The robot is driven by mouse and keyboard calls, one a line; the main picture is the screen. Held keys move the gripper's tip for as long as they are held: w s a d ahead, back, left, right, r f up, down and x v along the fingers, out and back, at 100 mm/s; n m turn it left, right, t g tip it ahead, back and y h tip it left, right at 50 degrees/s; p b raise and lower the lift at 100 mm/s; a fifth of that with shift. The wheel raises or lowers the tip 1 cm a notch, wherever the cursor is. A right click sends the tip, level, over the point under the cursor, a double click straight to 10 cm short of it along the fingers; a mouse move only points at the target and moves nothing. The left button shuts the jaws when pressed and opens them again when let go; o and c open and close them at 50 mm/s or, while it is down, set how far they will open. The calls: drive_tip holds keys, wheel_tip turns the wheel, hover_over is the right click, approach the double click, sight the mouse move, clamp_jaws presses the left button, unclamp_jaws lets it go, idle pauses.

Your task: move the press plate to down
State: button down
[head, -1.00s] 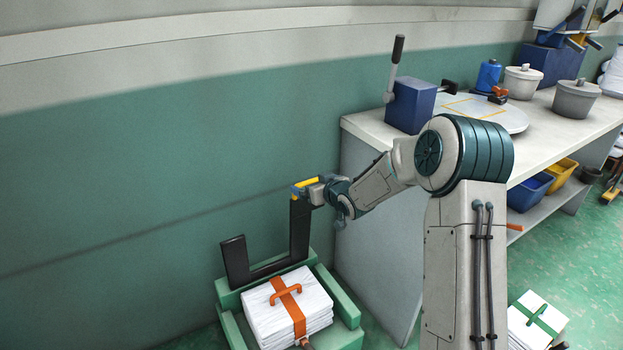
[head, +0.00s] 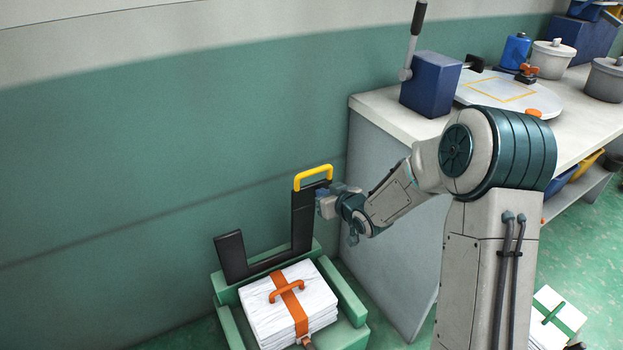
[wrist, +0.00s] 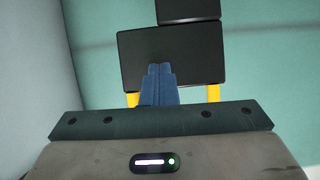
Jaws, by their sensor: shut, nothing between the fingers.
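A black U-shaped frame (head: 304,220) stands at the back of the green base, with a yellow handle (head: 313,177) on its taller right post. I cannot tell for sure which part is the press plate. My gripper (head: 322,206) is beside the right side of that post, just below the yellow handle, and its fingers are together and empty. In the wrist view the blue fingers (wrist: 159,84) overlap a black panel (wrist: 205,55), and yellow bars show on either side of them. Whether they touch the panel is unclear.
A white stack with an orange strap and handle (head: 288,300) sits on the green base (head: 348,290), in front of the frame. The bench (head: 385,105) with a blue lever box (head: 432,85) stands to the right. The green wall (head: 150,150) is close behind.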

drive_tip(key=a+v, duration=0.1)
drive_tip(key=v, duration=0.6)
drive_tip(key=shift+s+r+t+b, duration=0.15)
drive_tip(key=shift+s+t+b, duration=0.15)
drive_tip(key=shift+s+b, duration=0.1)
drive_tip(key=s+d+f+b, duration=0.4)
drive_tip(key=s+f, duration=0.1)
drive_tip(key=s, duration=0.2)
drive_tip(key=shift+d+f, duration=0.3)
drive_tip(key=shift+d, duration=0.05)
idle(0.5)
drive_tip(key=shift+s, duration=0.1)
